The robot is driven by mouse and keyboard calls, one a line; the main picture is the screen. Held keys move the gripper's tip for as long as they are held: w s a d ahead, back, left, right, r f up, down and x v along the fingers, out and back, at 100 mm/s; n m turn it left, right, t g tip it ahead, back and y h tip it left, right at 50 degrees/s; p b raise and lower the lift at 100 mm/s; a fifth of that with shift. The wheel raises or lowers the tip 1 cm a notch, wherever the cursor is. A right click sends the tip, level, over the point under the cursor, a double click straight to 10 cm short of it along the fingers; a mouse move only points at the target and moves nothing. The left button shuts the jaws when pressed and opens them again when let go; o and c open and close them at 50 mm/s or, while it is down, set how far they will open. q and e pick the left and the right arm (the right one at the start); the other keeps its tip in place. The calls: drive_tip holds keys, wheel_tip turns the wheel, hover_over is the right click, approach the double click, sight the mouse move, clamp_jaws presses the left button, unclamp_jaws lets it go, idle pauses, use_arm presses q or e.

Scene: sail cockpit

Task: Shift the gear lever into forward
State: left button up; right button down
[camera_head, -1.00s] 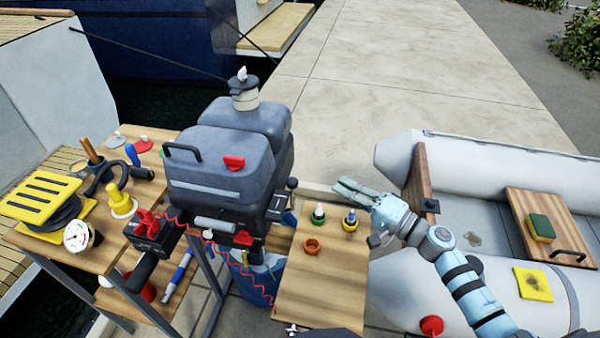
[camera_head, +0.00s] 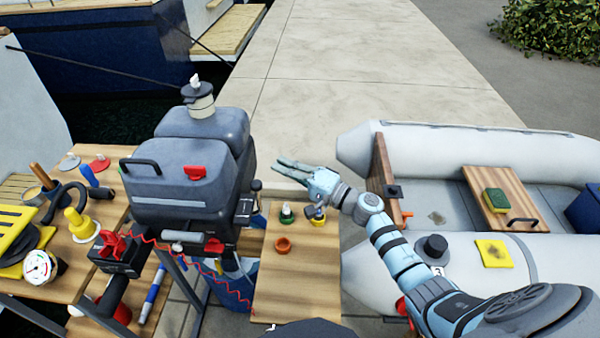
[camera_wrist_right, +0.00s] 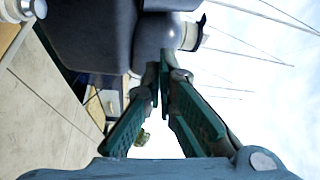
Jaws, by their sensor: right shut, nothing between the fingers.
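The grey outboard motor (camera_head: 190,180) stands upright at centre left in the head view. A small lever with a dark knob (camera_head: 257,185) sticks out on its right side; it looks like the gear lever, but its setting is too small to read. My right gripper (camera_head: 277,165) is just right of the motor's cowl, a little above and right of that knob, apart from it. Its fingers point left toward the motor and are shut on nothing. In the right wrist view its fingertips (camera_wrist_right: 160,78) come together in front of the dark motor cowl (camera_wrist_right: 90,35). My left gripper is not in view.
A small wooden table (camera_head: 285,300) with a green-based bottle (camera_head: 287,214) and an orange ring (camera_head: 282,245) lies below my right gripper. A cluttered bench (camera_head: 110,195) stands left of the motor. A grey inflatable boat (camera_head: 480,150) lies at right.

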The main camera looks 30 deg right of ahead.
drive_tip(key=a, duration=0.1)
drive_tip(key=a+p, duration=0.1)
drive_tip(key=s+a+p, duration=0.1)
drive_tip(key=shift+a+f, duration=0.3)
drive_tip(key=shift+a, duration=0.1)
